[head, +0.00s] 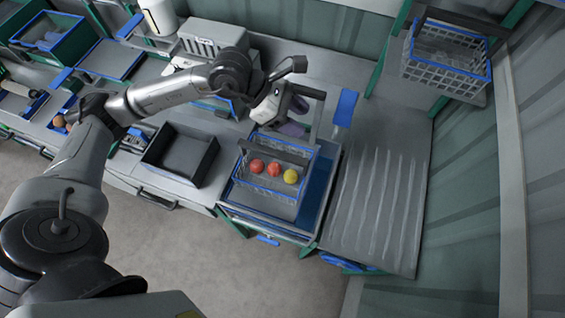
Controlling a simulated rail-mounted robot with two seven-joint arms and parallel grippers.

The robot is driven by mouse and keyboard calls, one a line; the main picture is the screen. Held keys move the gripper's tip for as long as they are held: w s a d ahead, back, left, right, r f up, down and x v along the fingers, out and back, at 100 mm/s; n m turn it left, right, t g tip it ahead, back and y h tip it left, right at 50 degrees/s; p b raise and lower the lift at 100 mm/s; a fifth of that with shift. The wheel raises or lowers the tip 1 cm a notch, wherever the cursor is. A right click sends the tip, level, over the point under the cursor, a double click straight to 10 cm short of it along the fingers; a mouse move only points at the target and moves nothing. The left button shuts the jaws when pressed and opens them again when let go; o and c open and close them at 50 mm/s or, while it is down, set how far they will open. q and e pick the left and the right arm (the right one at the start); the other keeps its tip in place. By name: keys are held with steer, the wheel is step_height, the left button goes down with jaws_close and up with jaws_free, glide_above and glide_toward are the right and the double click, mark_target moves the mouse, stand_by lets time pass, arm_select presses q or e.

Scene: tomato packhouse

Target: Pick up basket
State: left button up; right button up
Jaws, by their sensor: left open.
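A wire basket (264,191) with a blue rim stands on the blue-edged stand at the centre. It holds two red tomatoes (257,166) (274,170) and a yellow one (290,176). A grey bar crosses above the basket. My left gripper (292,118) is open, above the back of the basket. Its fingers are partly hidden, and I cannot tell whether it touches the basket or its handle. A second wire basket (445,76) with a blue rim and dark handle stands on a shelf at the upper right. My right gripper is not in view.
A black open tray (166,171) lies on the bench left of the basket. A ribbed grey surface (375,210) is to the right. A pale slotted crate (210,38) and a white bucket (160,16) stand behind. Open floor lies in front.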

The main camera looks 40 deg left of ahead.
mark_target(272, 151)
arm_select(q)
steer(key=s+a+f+m+g+y, duration=0.2)
steer(key=s+a+f+g+y, duration=0.2)
steer(key=a+f+y, duration=0.25)
steer(key=x, duration=0.7)
steer(key=shift+a+f+p, duration=0.1)
steer(key=shift+f+p, duration=0.1)
steer(key=shift+p, duration=0.1)
steer(key=p+x, duration=0.1)
steer(key=x, duration=0.3)
steer(key=shift+a+f, duration=0.1)
steer(key=shift+a, duration=0.05)
steer(key=shift+f, duration=0.6)
jaws_close()
steer(key=shift+w, duration=0.1)
